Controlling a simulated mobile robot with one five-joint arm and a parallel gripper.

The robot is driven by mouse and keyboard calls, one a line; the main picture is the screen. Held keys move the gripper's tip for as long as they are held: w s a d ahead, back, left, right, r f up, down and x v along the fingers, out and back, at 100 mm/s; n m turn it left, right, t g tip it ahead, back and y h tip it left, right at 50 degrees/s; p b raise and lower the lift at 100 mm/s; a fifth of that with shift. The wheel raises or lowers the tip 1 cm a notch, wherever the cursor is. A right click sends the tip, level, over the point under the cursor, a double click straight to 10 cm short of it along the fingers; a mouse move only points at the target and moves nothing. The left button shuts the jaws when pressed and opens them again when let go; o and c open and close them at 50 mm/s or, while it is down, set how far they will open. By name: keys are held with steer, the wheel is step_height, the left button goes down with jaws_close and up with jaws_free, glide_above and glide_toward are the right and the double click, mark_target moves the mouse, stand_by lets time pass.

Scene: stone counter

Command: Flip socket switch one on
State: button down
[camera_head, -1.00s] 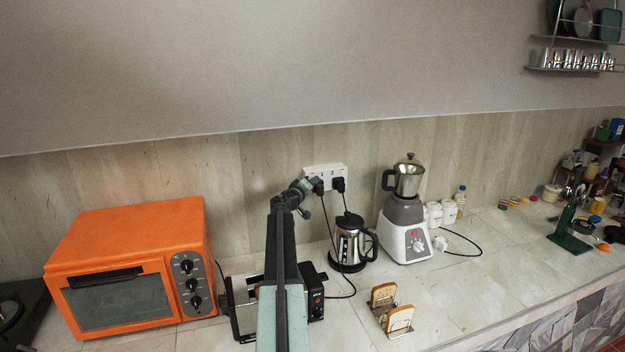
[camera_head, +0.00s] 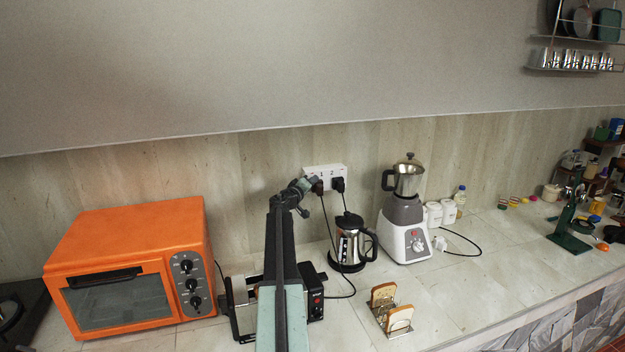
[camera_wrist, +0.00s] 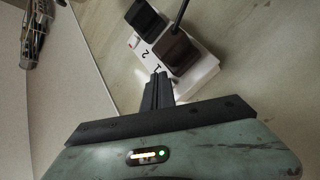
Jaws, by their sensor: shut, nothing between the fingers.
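The white wall socket (camera_head: 325,170) is on the backsplash behind the counter, marked 1 and 2, with two black plugs in it. The socket (camera_wrist: 207,73) also shows in the wrist view, tilted, with the numbers near its edge. My gripper (camera_wrist: 158,77) is shut and empty, its fingertips at the socket's edge close to the number 1. In the head view my gripper (camera_head: 312,184) is at the socket's left end. The fingers cover switch one's area, so I cannot tell its position or whether they touch it.
A kettle (camera_head: 349,245) stands below the socket, with a blender (camera_head: 405,225) to its right. An orange oven (camera_head: 130,262) is at the left. A toaster (camera_head: 243,300) and bread rack (camera_head: 384,312) are in front. Cords hang from the plugs.

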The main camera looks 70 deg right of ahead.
steer(key=shift+w+d, duration=0.2)
stand_by(0.3)
steer(key=shift+s+a, duration=0.1)
steer(key=shift+s+a, duration=0.4)
steer(key=shift+a, duration=0.05)
stand_by(0.4)
steer(key=s+a, duration=0.3)
steer(key=shift+a+r+p, duration=0.35)
steer(key=shift+a, duration=0.05)
stand_by(0.3)
